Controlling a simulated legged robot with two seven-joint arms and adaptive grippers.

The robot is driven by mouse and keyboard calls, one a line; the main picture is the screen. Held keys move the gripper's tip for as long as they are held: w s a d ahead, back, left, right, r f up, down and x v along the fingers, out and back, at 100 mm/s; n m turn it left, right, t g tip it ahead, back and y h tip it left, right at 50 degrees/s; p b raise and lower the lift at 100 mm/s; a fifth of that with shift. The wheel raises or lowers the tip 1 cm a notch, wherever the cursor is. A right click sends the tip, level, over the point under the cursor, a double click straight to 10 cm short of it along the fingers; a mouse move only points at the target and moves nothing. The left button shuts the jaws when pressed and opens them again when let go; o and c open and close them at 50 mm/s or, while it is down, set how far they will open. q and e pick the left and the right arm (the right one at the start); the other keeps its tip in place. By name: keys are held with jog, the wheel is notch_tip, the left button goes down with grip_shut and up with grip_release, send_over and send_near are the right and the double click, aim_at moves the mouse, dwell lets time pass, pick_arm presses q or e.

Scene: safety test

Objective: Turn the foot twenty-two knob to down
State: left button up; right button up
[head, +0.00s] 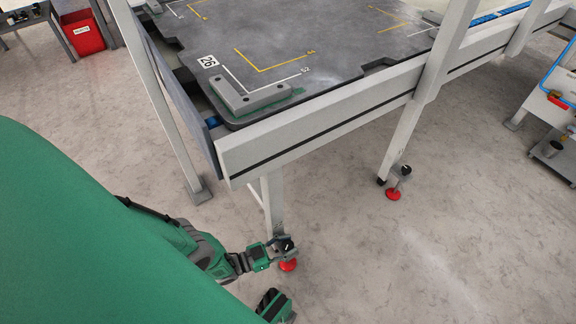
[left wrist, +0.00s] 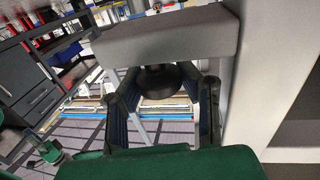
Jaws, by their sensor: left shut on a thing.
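The near table leg ends in a foot with a red pad (head: 288,265) on the floor. A small dark knob (head: 286,244) sits just above the pad. My left gripper (head: 283,246) is at this knob, reaching in from the left. In the left wrist view the two fingers (left wrist: 164,105) stand on either side of the dark round knob (left wrist: 163,78), under a grey block (left wrist: 168,36). The gripper is shut on the knob. No number on this foot is readable, and the knob's pointing direction cannot be told.
A second leg has a red foot pad (head: 393,194) and a dark knob (head: 405,170). A red bin (head: 82,35) stands at the back left. A cart (head: 556,150) stands at right. The floor between is clear.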

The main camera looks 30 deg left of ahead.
dwell(0.3)
pick_arm(q)
jog(key=o, duration=1.3)
jog(key=shift+c, duration=0.2)
jog(key=shift+a+y, duration=0.1)
jog(key=shift+y, duration=0.2)
